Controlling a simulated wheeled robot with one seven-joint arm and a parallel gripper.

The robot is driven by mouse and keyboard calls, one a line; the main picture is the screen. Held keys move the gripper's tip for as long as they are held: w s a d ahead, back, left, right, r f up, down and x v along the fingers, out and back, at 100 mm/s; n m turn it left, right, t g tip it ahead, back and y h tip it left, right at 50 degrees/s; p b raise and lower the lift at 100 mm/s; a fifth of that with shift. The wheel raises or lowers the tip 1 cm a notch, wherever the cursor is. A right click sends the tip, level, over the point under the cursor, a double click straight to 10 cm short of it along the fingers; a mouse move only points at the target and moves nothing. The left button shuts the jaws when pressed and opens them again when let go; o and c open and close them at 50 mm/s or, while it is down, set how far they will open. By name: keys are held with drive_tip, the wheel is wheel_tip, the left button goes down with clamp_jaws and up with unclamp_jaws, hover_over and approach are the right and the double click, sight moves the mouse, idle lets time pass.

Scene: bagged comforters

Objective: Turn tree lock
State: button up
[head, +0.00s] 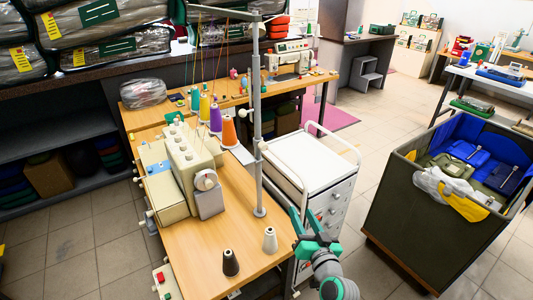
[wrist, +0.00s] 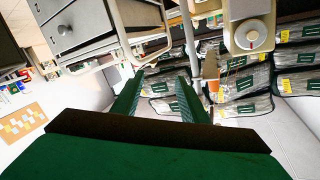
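The thread tree is a tall grey pole (head: 257,90) rising from the wooden sewing table, with thin threads running from its top. A small collar with a pale knob (head: 263,146), apparently the lock, sits partway up the pole. The pole (wrist: 189,40) also shows in the wrist view, just right of my fingers; the lock is hard to make out there. My gripper (head: 306,216) is at the table's right edge, right of the pole's base and lower than the collar. In the wrist view its two green fingers (wrist: 160,78) are apart, with nothing between them.
A serger (head: 183,165) and thread cones (head: 228,128) stand left of the pole. Black and white cones (head: 270,240) stand near its base. A white drawer cart (head: 312,165) is close behind my gripper. A dark bin (head: 430,200) stands at right, with floor between.

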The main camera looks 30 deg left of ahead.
sight(265, 149)
drive_tip(key=w+a+r+n+g+y, duration=0.1)
drive_tip(key=a+r+n+g+y, duration=0.2)
drive_tip(key=r, duration=0.5)
drive_tip(key=w+a+r+n+g+y, duration=0.1)
drive_tip(key=a+r+n+g, duration=0.15)
drive_tip(key=a+r, duration=0.35)
drive_tip(key=shift+t, duration=0.35)
drive_tip(key=x, duration=0.6)
drive_tip(key=r+x, duration=0.1)
drive_tip(key=x, duration=0.2)
drive_tip(key=shift+w+a+r, duration=0.1)
clamp_jaws()
